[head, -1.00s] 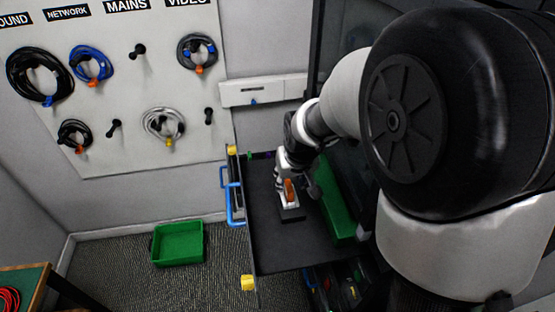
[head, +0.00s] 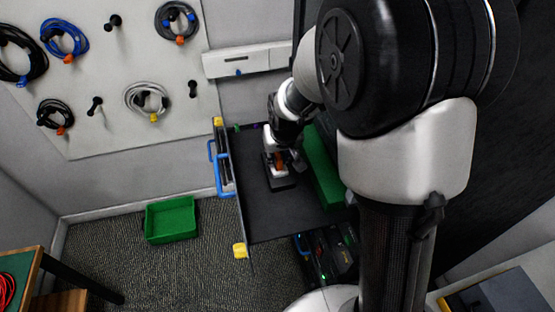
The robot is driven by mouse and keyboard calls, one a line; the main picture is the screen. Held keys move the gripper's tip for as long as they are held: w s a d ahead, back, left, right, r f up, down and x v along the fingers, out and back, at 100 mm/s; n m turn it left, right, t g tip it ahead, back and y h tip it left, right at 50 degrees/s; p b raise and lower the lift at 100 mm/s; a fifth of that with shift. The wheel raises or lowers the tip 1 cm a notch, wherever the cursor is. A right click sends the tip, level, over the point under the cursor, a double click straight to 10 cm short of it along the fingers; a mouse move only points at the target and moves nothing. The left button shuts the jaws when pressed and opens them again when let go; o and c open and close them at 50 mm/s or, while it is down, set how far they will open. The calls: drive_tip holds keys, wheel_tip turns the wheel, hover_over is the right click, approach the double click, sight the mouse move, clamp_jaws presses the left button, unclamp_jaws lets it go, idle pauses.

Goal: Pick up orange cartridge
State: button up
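The orange cartridge (head: 280,162) shows as a small orange patch in a small white and dark holder (head: 283,183) on the dark surface (head: 285,222) of the pulled-out drawer or shelf. My gripper (head: 277,158) is at the cartridge, reaching down from above. Its fingers overlap the cartridge in this view and are too small to tell apart. I cannot tell whether they are closed on it, or whether it is still in the holder.
A long green box (head: 322,170) lies close to the right of my gripper. Blue handles (head: 218,170) line the left edge. A green bin (head: 171,220) sits on the floor. Coiled cables (head: 146,100) hang on the wall board. The dark surface in front of the holder is clear.

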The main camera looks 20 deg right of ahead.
clamp_jaws()
drive_tip(key=shift+r, duration=0.1)
wheel_tip(320, 180, up, 19)
drive_tip(key=p, duration=0.4)
wheel_tip(320, 180, up, 4)
drive_tip(key=r+p, duration=0.1)
drive_tip(key=p, duration=0.2)
hover_over(277, 154)
drive_tip(key=shift+d+f, duration=0.1)
drive_tip(key=shift+f, duration=0.2)
